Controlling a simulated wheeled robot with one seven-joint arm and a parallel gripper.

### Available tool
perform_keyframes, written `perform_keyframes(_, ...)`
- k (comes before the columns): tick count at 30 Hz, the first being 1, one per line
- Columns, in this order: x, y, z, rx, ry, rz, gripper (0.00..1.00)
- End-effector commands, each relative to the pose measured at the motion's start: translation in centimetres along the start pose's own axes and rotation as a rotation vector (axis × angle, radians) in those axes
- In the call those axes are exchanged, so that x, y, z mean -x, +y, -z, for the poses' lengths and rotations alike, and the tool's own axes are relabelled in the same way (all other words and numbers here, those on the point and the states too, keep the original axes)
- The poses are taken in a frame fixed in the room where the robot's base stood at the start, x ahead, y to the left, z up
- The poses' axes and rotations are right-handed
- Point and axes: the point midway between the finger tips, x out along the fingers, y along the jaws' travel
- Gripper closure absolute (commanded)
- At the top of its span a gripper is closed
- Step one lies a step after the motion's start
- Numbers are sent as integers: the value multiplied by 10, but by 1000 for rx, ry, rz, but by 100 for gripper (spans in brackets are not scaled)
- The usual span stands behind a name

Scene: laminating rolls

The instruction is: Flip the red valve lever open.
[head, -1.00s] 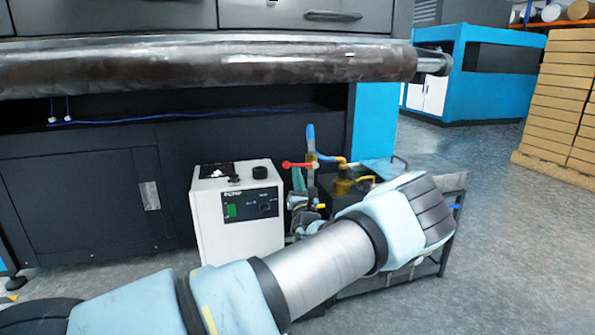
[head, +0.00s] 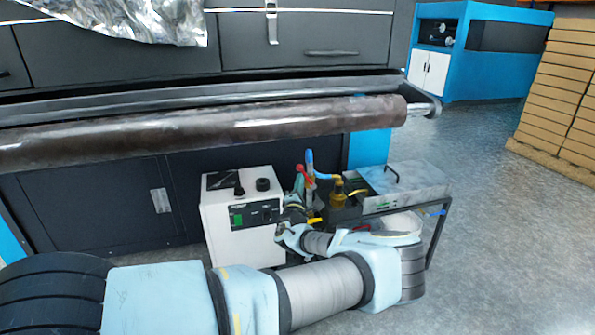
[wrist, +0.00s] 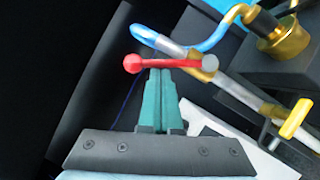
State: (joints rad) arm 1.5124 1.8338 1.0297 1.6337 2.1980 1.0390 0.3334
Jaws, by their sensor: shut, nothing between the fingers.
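The red valve lever (head: 303,173) has a round red ball end and slants up to the left in the head view. In the wrist view the lever (wrist: 150,65) runs from the red ball at left to a grey pivot at right, on a metal pipe with a blue hose. My gripper (head: 298,184) has teal fingers that are shut and empty. The valve body is partly hidden behind my gripper in the head view.
A white control box (head: 242,217) stands left of the valve. A metal cart (head: 405,185) with brass fittings is at right. A large brown roll (head: 200,130) crosses above. A yellow-handled valve (wrist: 296,118) sits low right in the wrist view. Open floor lies at right.

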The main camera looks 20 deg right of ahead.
Motion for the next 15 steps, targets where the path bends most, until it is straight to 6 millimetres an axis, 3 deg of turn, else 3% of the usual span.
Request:
perform_keyframes(1,-3,10,-8,-40,-3,20,100)
perform_keyframes(15,-12,10,-26,-336,-3,161,100)
